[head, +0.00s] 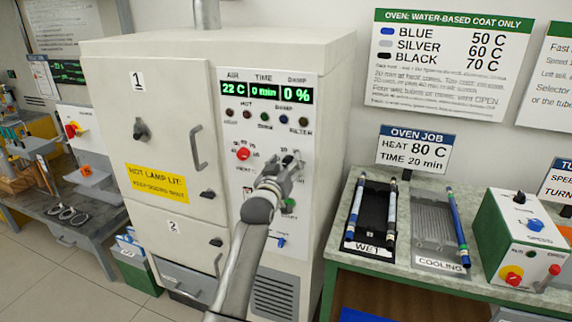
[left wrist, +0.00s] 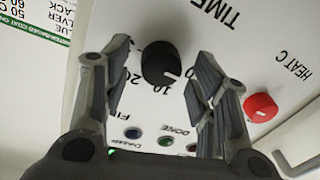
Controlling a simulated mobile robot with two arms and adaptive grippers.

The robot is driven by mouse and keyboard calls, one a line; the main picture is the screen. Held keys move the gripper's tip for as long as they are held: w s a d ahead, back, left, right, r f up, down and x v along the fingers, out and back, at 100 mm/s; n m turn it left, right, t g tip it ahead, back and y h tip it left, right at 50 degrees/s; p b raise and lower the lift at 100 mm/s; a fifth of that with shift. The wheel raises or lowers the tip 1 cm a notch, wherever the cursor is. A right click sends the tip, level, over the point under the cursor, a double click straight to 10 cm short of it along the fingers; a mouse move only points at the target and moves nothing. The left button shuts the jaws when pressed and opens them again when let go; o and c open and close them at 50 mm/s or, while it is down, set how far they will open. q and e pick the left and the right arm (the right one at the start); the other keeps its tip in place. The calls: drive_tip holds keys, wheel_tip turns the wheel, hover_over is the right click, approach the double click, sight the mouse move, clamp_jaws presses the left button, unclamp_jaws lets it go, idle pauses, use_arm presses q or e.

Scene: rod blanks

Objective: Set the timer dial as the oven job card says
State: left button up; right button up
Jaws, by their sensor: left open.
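The oven job card (head: 412,150) reads HEAT 80 C, TIME 20 min. The oven display (head: 264,91) shows AIR 22 C, TIME 0 min, DAMP 0 %. The timer dial (left wrist: 161,63) is a round black knob with a white pointer mark, on the panel marked TIME; the left wrist view shows numbers such as 10 beside it. My left gripper (head: 290,166) is in front of the oven panel and hides most of the dial in the head view. In the left wrist view its open fingers (left wrist: 155,85) stand either side of the dial, with gaps showing.
The red HEAT knob (head: 242,153) is left of my gripper; it also shows in the left wrist view (left wrist: 260,107). Indicator lamps (head: 264,117) sit above. A blue switch (head: 281,242) is lower down. The WET tray (head: 375,208) and COOLING tray (head: 440,235) stand on the right bench.

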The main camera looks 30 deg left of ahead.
use_arm(q)
drive_tip(key=c, duration=1)
